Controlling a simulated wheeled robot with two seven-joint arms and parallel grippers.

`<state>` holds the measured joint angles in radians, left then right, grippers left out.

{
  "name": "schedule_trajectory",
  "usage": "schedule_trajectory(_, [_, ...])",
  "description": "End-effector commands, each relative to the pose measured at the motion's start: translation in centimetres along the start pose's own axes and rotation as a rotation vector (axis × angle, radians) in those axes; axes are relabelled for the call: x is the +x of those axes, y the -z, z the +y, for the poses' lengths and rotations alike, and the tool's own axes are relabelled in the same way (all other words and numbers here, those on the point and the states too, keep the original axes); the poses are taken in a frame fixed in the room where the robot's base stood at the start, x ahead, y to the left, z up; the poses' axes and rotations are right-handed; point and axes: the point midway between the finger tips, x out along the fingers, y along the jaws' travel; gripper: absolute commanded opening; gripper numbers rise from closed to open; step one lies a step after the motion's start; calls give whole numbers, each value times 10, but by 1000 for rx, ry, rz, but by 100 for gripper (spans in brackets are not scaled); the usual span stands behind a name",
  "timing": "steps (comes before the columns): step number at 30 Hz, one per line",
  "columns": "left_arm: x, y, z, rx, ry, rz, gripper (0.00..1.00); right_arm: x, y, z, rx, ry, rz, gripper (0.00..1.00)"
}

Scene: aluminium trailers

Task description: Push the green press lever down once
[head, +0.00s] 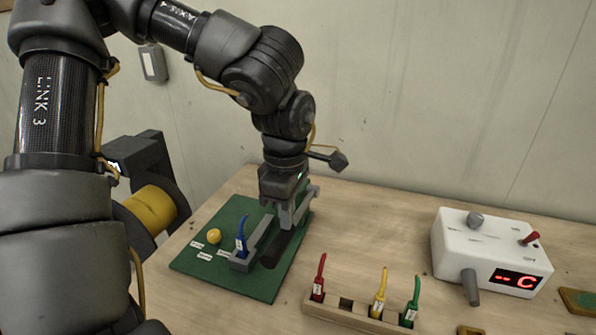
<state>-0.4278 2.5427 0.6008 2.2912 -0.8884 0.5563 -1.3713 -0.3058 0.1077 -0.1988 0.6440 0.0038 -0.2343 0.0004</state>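A flat green base plate (200,261) lies on the table, left of centre. On it stand a grey slotted block (243,264), a dark rounded bar (287,243), a yellow ball (214,236) and several small white labels. My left gripper (296,212) points down over the plate's far right part, close to the bar. I cannot tell which part is the lever, whether the gripper touches it, or how far apart the fingers are. My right gripper is out of view.
A wooden rack (332,312) in front holds red (318,284), yellow (379,299) and green (411,306) tagged pieces and has an empty slot. A white box (455,253) with knobs, a red toggle and a red display stands right. The table between plate and box is clear.

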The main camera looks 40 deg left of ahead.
Motion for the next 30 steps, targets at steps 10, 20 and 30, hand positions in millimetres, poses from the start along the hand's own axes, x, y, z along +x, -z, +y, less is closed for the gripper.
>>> schedule_trajectory(10, [-28,0,-1,1,3,1,0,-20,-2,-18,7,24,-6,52])
schedule_trajectory(20, [-53,0,-1,2,6,1,0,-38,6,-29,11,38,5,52])
schedule_trajectory(30, [-79,0,-1,2,5,1,0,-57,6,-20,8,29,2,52])
